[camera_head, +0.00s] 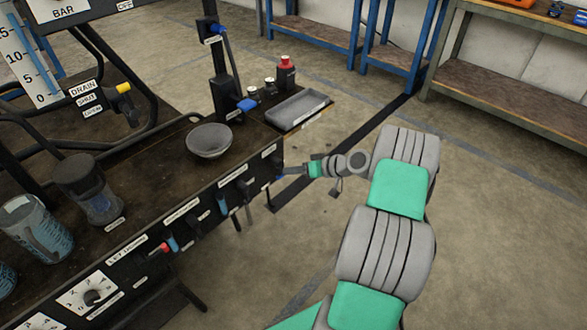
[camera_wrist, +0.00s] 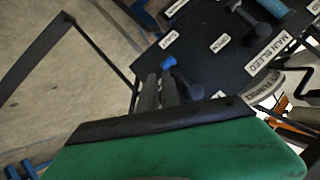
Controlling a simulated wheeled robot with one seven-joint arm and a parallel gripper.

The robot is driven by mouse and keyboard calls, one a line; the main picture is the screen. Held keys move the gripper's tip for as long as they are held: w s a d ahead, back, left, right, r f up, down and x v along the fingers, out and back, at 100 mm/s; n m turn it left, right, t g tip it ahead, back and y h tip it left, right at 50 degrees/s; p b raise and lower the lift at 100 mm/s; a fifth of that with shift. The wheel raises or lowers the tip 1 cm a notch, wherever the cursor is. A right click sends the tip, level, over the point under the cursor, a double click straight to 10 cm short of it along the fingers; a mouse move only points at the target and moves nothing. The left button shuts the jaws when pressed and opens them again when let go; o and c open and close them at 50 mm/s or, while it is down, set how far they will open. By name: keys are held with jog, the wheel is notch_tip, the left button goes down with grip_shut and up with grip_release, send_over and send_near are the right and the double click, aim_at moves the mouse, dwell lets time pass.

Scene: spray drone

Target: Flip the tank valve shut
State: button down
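On the front panel of the dark bench, a small blue-tipped lever (camera_head: 279,178) sits at the right end. It also shows in the wrist view (camera_wrist: 169,62), close to a SHUT label (camera_wrist: 168,39). No label that I can read says tank, so I cannot tell for certain that this is the tank valve. My gripper (camera_head: 290,172) reaches in from the right at this lever. In the wrist view its two dark fingers (camera_wrist: 160,88) lie close together, with their tips right by the blue tip. Whether they touch or grip it is not clear.
Another lever (camera_wrist: 265,8) is beside the MAIN BLEED label (camera_wrist: 266,53). Along the panel are further blue levers (camera_head: 222,204) and a red one (camera_head: 160,248). A bowl (camera_head: 209,140) and grey tray (camera_head: 297,109) stand on the bench top. Floor on the right is clear.

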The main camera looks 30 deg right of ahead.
jog(key=shift+a+f, duration=0.3)
jog(key=shift+a, duration=0.05)
jog(key=s+d, duration=0.5)
jog(key=d, duration=0.7)
jog(key=shift+d+r, duration=0.3)
jog(key=shift+s, duration=0.1)
